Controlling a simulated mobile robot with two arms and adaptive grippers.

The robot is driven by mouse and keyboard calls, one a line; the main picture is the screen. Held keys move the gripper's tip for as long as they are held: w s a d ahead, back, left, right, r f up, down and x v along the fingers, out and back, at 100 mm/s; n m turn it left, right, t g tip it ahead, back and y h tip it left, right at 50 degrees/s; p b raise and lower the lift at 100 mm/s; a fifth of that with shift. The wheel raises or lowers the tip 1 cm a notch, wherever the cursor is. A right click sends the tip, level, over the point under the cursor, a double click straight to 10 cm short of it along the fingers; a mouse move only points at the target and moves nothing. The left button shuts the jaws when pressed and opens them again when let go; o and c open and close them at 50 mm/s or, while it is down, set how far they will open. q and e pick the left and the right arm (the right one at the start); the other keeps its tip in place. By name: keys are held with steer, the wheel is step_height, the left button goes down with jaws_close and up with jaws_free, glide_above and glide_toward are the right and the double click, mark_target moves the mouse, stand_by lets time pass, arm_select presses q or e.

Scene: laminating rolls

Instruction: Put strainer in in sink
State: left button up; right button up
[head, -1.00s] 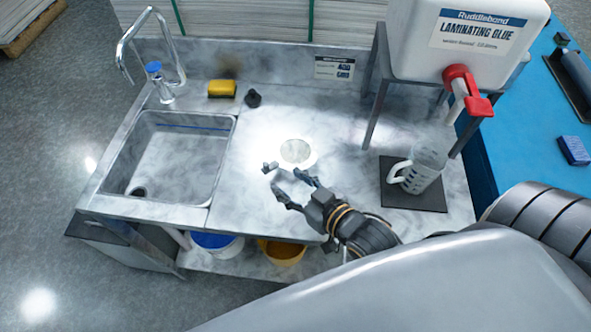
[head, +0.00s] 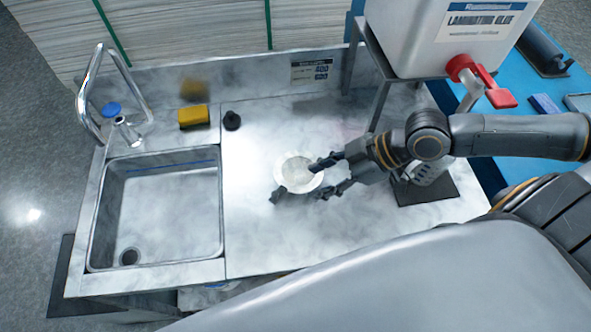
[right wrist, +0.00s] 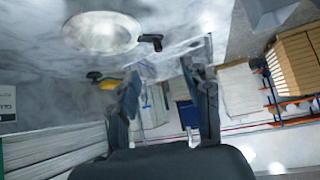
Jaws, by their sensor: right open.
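The strainer (head: 294,171) is a round, pale disc with a small dark tab at its lower left. It lies on the metal counter right of the sink. It also shows at the top left of the right wrist view (right wrist: 102,33). My right gripper (head: 319,179) is open and empty at the strainer's right side, one finger overlapping its rim in the head view; I cannot tell whether it touches. The open fingers also show in the right wrist view (right wrist: 166,72). The sink (head: 160,212) is empty, with a dark drain at its lower left. My left gripper is out of view.
A faucet (head: 140,85) stands behind the sink. A yellow sponge (head: 193,117) and a black stopper-like piece (head: 232,121) lie at the back. A glue tank (head: 440,35) on a stand and a jug (head: 428,172) on a dark mat are at the right. Counter between sink and strainer is clear.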

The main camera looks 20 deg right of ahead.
mark_target(278, 193)
steer(key=p+x, duration=0.1)
steer(key=x, duration=0.6)
steer(key=shift+w+a+f, duration=0.1)
steer(key=shift+a+f, duration=0.05)
steer(key=shift+w+a+f, duration=0.1)
steer(key=shift+a+f, duration=0.1)
steer(key=shift+f, duration=0.1)
steer(key=shift+w+a+f+p, duration=0.2)
steer(key=shift+w+a+p, duration=0.15)
steer(key=shift+a, duration=0.05)
steer(key=x, duration=0.1)
steer(key=p+x, duration=0.1)
steer(key=x, duration=0.1)
steer(key=shift+w, duration=0.3)
steer(key=shift+w+a+f, duration=0.1)
steer(key=shift+a+f, duration=0.25)
steer(key=shift+f, duration=0.05)
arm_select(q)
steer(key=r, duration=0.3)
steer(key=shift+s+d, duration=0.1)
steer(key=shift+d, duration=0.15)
arm_select(e)
jaws_close()
